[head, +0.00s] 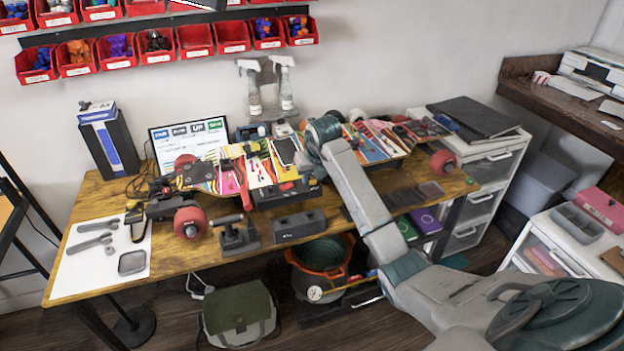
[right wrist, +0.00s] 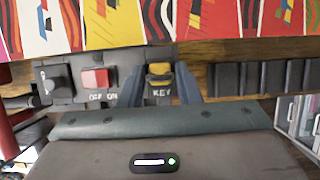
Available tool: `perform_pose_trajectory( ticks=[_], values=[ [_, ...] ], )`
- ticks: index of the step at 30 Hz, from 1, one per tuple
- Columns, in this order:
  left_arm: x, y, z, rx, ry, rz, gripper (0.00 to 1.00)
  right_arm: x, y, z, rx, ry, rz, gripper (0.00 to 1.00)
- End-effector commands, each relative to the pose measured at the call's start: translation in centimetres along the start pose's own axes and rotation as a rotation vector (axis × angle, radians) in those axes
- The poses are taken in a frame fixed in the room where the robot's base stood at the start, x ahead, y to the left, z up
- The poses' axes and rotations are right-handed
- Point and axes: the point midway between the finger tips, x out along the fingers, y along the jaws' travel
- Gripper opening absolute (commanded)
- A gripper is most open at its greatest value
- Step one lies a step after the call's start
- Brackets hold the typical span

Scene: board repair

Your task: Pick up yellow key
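The yellow key (right wrist: 159,72) shows in the right wrist view, sitting upright in a dark control panel (right wrist: 112,62) above a "KEY" label. My right gripper (right wrist: 160,78) has one blue-grey finger on each side of the key, with gaps visible between fingers and key. It is open and holds nothing. In the head view my right gripper (head: 304,163) is over the middle of the workbench, at the colourful skateboard deck. The key cannot be made out in the head view. My left gripper is in neither view.
A red OFF/ON switch (right wrist: 95,78) and a black knob (right wrist: 54,84) are left of the key. The colourful deck (right wrist: 220,22) hangs close above the panel. On the wooden workbench (head: 185,258), a red wheel (head: 189,222) and black box (head: 299,226) stand near the front.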

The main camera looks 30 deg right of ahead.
Motion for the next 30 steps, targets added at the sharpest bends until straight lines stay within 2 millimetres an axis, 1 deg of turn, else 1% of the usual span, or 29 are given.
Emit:
perform_pose_trajectory(
  ticks=[1,4,12,16,20,23,24,28,29,30],
  values=[
    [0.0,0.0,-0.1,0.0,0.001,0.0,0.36,0.0,0.0,0.0,0.0,0.0,0.0,0.2],
    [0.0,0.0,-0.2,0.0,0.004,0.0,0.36,0.0,0.0,0.0,0.0,0.0,0.0,0.0],
    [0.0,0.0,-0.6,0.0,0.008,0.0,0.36,-0.1,0.0,0.1,0.0,-0.001,0.0,0.0],
    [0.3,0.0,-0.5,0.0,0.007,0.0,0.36,-0.5,0.0,0.3,0.0,-0.003,0.0,0.0],
    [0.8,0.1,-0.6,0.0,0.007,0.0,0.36,-1.6,0.0,0.7,0.0,-0.005,0.001,0.0],
    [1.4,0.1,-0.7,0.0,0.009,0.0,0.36,-3.0,0.0,1.4,0.0,-0.006,0.001,0.0],
    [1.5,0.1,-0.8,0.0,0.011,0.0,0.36,-3.4,0.1,1.1,-0.001,-0.004,0.001,0.0],
    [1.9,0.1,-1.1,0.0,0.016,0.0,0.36,-4.3,0.8,-1.2,-0.002,-0.003,0.0,0.0],
    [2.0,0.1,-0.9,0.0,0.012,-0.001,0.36,-4.6,0.9,-1.6,-0.002,-0.002,0.0,0.0],
    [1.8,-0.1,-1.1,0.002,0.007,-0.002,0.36,-5.0,1.1,-2.2,-0.002,-0.003,0.0,0.0]
  ],
)
